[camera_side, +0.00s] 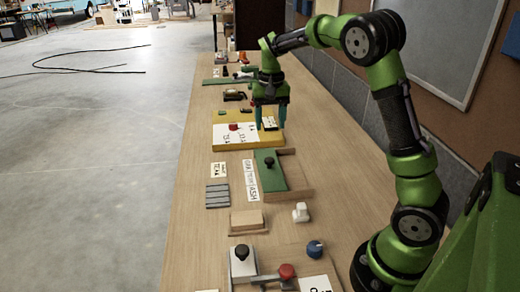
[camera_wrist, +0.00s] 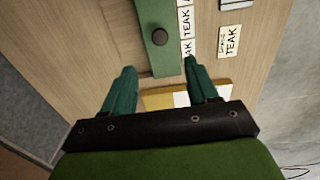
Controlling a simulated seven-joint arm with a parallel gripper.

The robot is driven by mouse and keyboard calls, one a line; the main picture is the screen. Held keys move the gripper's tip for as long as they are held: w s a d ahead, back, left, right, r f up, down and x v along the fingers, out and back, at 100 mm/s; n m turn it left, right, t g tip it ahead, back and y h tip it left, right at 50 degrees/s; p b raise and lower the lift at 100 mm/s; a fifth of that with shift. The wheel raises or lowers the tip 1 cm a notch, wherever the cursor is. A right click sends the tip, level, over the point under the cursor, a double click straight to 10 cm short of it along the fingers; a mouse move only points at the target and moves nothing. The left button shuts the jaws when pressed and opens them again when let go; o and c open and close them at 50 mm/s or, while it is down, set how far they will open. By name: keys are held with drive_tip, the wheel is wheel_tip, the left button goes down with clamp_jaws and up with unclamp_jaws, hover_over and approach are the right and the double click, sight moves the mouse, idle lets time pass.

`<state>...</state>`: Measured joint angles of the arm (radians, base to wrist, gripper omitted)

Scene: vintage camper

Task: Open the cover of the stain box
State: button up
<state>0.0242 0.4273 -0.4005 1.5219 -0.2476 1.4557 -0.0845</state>
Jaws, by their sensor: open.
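A wooden box (camera_side: 297,175) with a green cover (camera_side: 272,180) and a round dark knob (camera_side: 269,161) stands mid-bench. Its printed side cards carry wood names, which fits the stain box. The green cover lies along the left part of the box, and wood shows to its right. In the wrist view the cover (camera_wrist: 152,17) and knob (camera_wrist: 160,37) are just ahead of the fingers. My gripper (camera_side: 270,118) points down with its teal fingers apart and empty, behind the box and over the yellow board. It also shows in the wrist view (camera_wrist: 159,66), apart from the knob.
The yellow board (camera_side: 219,143) with a white panel and red knob lies under my gripper. A TEAK card (camera_side: 218,170), a grey ridged block (camera_side: 217,195), a wooden block (camera_side: 248,221) and a white piece (camera_side: 301,212) stand nearer. A wall runs along the right.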

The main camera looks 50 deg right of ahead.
sight(270, 159)
wheel_tip(270, 159, down, 12)
drive_tip(key=shift+r, duration=0.1)
idle(0.4)
clamp_jaws()
